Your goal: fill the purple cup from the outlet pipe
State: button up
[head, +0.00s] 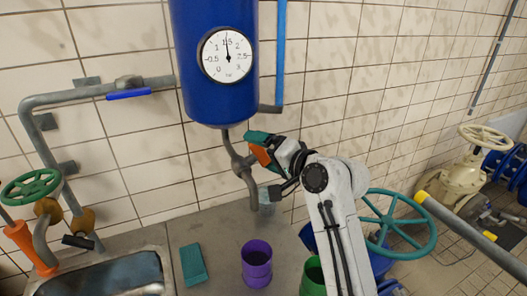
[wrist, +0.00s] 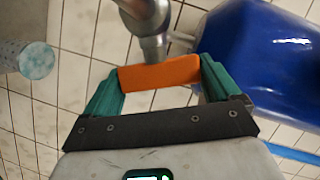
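The purple cup (head: 257,265) stands upright on the grey counter, below and slightly left of my gripper in the head view. Its inside looks dark and I cannot tell its contents. The grey outlet pipe (head: 238,163) comes down from the blue tank (head: 213,60); its metal valve body also shows in the wrist view (wrist: 148,17). My gripper (head: 257,148) is beside this pipe. In the wrist view its teal fingers (wrist: 159,77) stand against both ends of an orange handle (wrist: 159,74).
A green cup (head: 312,277) is partly behind my arm. A teal block (head: 193,265) and a sink (head: 105,270) are to the left. A pale speckled cylinder (wrist: 32,60) shows in the wrist view. The tank gauge (head: 228,56) points near 1.5.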

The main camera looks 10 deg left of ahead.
jog(key=c, duration=0.4)
jog(key=y+b, duration=0.1)
jog(key=b, duration=0.2)
jog(key=shift+d+f+n, duration=0.1)
jog(key=shift+f+n, duration=0.3)
jog(key=y+b, duration=0.1)
jog(key=b, duration=0.2)
jog(key=shift+r+n, duration=0.2)
jog(key=shift+n, duration=0.2)
jog(key=shift+r, duration=0.1)
jog(key=o, duration=0.8)
jog(key=shift+c, duration=0.2)
jog(key=b+v, duration=0.2)
jog(key=v, duration=0.8)
jog(key=shift+d, duration=0.4)
